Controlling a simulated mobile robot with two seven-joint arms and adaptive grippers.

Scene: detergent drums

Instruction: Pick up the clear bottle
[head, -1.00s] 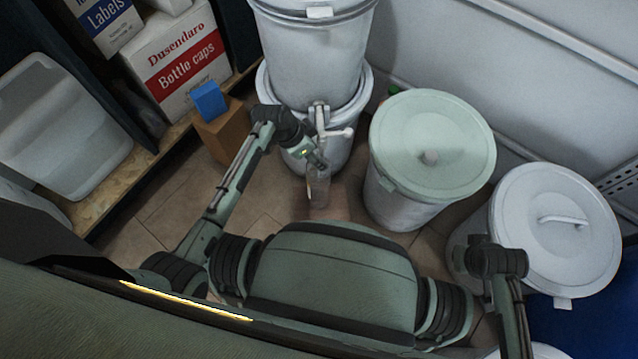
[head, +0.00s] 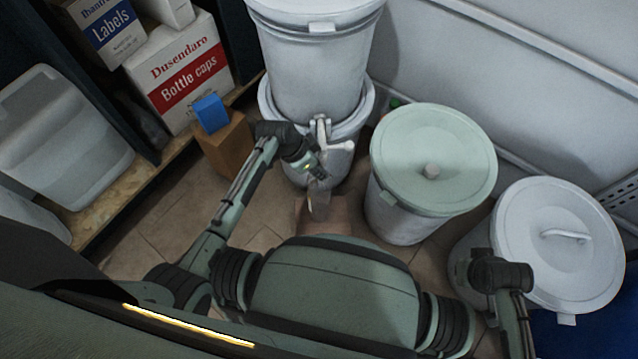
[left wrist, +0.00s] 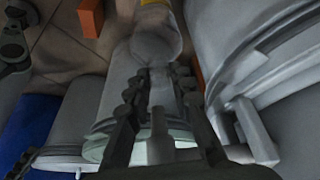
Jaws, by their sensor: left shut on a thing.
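The clear bottle (head: 320,203) is in front of the tapped drum in the head view, upright or nearly so. It also shows in the left wrist view (left wrist: 156,45), with a yellow patch at its far end. My left gripper (head: 318,178) is shut on the bottle's upper part; in the left wrist view its dark fingers (left wrist: 163,85) lie on both sides of the bottle's narrow part. My right arm shows at the lower right of the head view, but its gripper fingers cannot be made out.
A white drum with a tap (head: 321,130) stands just behind the bottle. A drum with a pale green lid (head: 432,150) and a white lidded drum (head: 560,240) stand to the right. A cardboard box (head: 228,145) with a blue block (head: 210,113) on it is to the left.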

